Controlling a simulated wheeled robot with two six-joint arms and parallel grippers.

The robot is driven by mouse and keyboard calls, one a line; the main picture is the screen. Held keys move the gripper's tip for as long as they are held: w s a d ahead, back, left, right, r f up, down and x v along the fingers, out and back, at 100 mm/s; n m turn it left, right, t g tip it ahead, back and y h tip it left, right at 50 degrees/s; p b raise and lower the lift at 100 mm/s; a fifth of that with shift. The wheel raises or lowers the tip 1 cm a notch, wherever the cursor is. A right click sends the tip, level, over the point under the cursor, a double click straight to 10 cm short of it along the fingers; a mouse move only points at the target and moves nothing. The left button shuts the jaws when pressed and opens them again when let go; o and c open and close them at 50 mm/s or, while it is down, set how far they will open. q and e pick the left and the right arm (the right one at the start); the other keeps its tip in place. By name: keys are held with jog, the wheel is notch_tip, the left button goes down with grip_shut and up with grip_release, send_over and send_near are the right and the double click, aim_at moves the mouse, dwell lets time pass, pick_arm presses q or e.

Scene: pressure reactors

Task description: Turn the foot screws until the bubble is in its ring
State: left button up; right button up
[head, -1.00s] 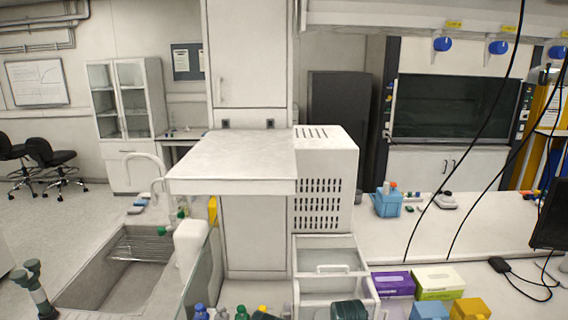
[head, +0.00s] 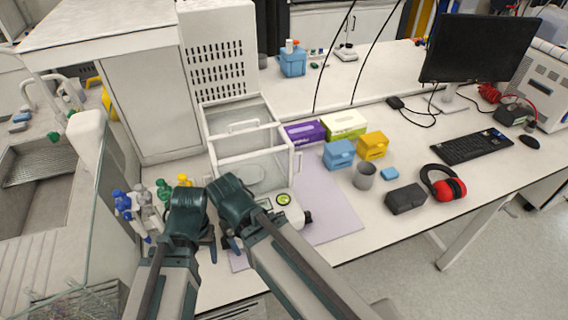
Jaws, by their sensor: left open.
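A white balance with a clear glass-like draft shield (head: 252,150) stands on the bench in the head view. A round green bubble level (head: 284,199) is on its front base; the bubble's exact place in the ring is too small to tell. A dark foot screw (head: 307,217) shows at the base's right corner. The left front corner is hidden behind my arms. My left gripper (head: 209,243) is open, low in front of the balance's left side, apart from the visible screw. My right gripper (head: 231,245) is close beside it, mostly hidden by its own arm.
Several coloured-cap bottles (head: 163,189) stand just left of my arms, by the sink (head: 40,200). A lilac mat (head: 325,205) lies under the balance. A grey cup (head: 364,175), a black box (head: 405,198) and red ear defenders (head: 444,184) are to the right.

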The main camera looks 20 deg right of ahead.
aim_at(307, 213)
jog(key=w+d+r+n+p, duration=0.1)
jog(key=w+d+n, duration=0.1)
jog(key=d, duration=0.1)
jog(key=w+d+r+n+p, duration=0.1)
jog(key=w+d+n, duration=0.1)
jog(key=d+n, duration=0.1)
jog(key=w+d+r+n+p, duration=0.1)
jog(key=w+d+n, duration=0.1)
jog(key=d, duration=0.3)
jog(key=shift+w+d+r+y, duration=0.2)
jog(key=shift+w+r+y, duration=0.05)
jog(key=shift+w+y, duration=0.1)
pick_arm(q)
notch_tip(307, 213, up, 6)
jog(key=shift+f+p, duration=0.15)
jog(key=shift+p, duration=1.1)
pick_arm(e)
jog(key=w+d+r+n, duration=0.2)
jog(key=d+n, duration=0.5)
jog(key=d, duration=0.4)
pick_arm(q)
jog(key=shift+f, duration=0.1)
pick_arm(e)
jog(key=shift+w+y, duration=0.1)
jog(key=shift+y, duration=0.15)
